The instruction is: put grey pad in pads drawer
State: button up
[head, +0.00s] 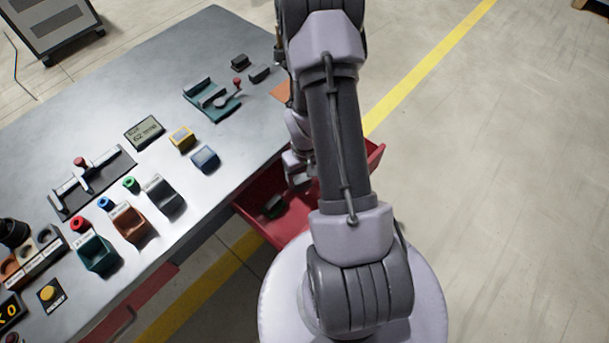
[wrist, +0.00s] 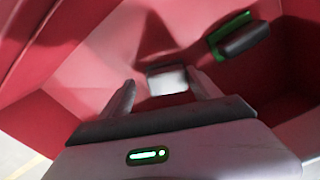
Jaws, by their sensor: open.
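The red drawer (head: 252,215) stands open at the table's edge, and its red walls and floor fill much of the wrist view (wrist: 80,60). My gripper (wrist: 160,82) is open, with its two fingers pointing into the drawer. A small light grey block, which looks like the grey pad (wrist: 167,79), shows between and just beyond the fingertips. Gaps show beside it, and I cannot tell whether it touches the drawer floor. In the head view my gripper (head: 298,180) is low over the drawer, partly hidden by my arm; the grey pad is not clear there.
A dark block with a green edge (wrist: 240,40) lies in the drawer; it also shows in the head view (head: 272,207). The grey table (head: 215,50) holds fixtures, coloured bins and two small blocks (head: 205,158). Another red drawer front (head: 130,305) is at lower left.

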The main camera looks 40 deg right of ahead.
jog(key=w+a+r+t+p, duration=0.1)
jog(key=a+r+p, duration=0.15)
jog(key=r, duration=0.75)
jog(key=w+a+r+t+p, duration=0.1)
jog(key=a+r, duration=0.3)
jog(key=r, duration=0.6)
jog(key=w+a+r+t+p, duration=0.1)
jog(key=a+r, duration=0.2)
jog(key=r, duration=0.7)
jog(key=s+a+r+t+y, duration=0.2)
jog(key=s+a+r, duration=0.8)
jog(key=a+r, duration=0.3)
jog(key=shift+s+a+m+t, duration=0.3)
jog(key=shift+a+m+t, duration=0.1)
jog(key=shift+a, duration=0.3)
jog(key=shift+r, duration=0.1)
